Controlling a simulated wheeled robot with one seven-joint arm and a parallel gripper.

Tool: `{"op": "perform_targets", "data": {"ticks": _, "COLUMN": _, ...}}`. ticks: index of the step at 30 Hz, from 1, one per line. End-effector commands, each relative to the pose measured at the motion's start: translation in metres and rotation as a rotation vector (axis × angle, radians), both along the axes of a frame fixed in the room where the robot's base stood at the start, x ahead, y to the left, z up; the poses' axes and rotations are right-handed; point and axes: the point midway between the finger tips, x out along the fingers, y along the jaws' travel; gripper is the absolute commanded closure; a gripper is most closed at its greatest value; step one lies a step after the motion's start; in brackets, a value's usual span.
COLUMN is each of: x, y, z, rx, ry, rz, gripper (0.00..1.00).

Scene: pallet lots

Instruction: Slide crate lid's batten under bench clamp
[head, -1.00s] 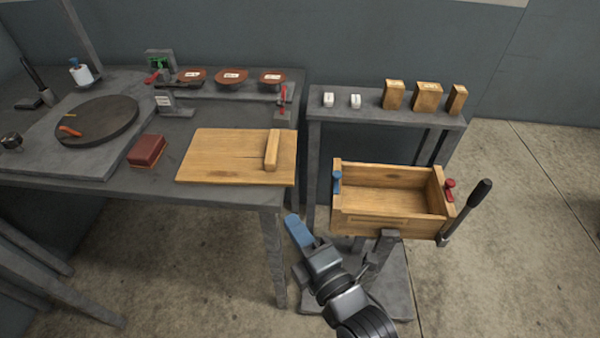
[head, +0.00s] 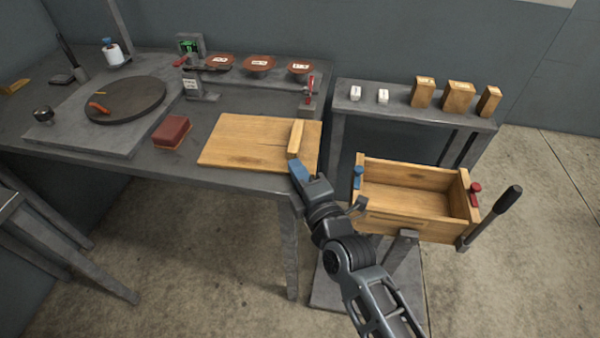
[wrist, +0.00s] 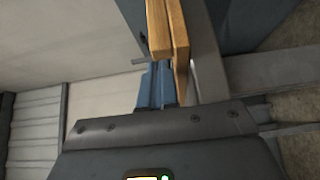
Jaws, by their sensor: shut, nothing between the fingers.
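The wooden crate lid (head: 245,142) lies flat on the grey bench near its front right corner. Its raised batten (head: 296,138) runs front to back near the lid's right edge. The bench clamp (head: 309,97), with a red handle, stands behind the batten, apart from it. My gripper (head: 298,169) is shut and empty, its blue fingers close to the batten's near end at the front edge. In the wrist view, the fingers (wrist: 156,86) point at the ends of the batten (wrist: 158,32) and lid (wrist: 180,55); I cannot tell whether they touch.
An open wooden crate (head: 412,200) with blue and red knobs and a black-handled lever stands to the right of my arm. A dark red block (head: 172,132) and a round turntable (head: 126,100) are left of the lid. A shelf (head: 400,112) with wooden blocks is behind the crate.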

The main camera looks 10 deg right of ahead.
Motion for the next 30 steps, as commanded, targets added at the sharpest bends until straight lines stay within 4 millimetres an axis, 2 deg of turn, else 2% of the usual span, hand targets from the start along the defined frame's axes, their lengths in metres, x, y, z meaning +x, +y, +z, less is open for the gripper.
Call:
{"op": "perform_targets", "data": {"ticks": 6, "x": 0.009, "y": -0.005, "z": 0.0, "rx": 0.001, "ry": -0.002, "rz": 0.001, "gripper": 1.0}}
{"op": "perform_targets", "data": {"ticks": 20, "x": 0.012, "y": -0.006, "z": 0.0, "rx": 0.001, "ry": -0.002, "rz": 0.001, "gripper": 1.0}}
{"op": "perform_targets", "data": {"ticks": 30, "x": 0.029, "y": -0.016, "z": -0.003, "rx": 0.001, "ry": -0.004, "rz": 0.001, "gripper": 1.0}}
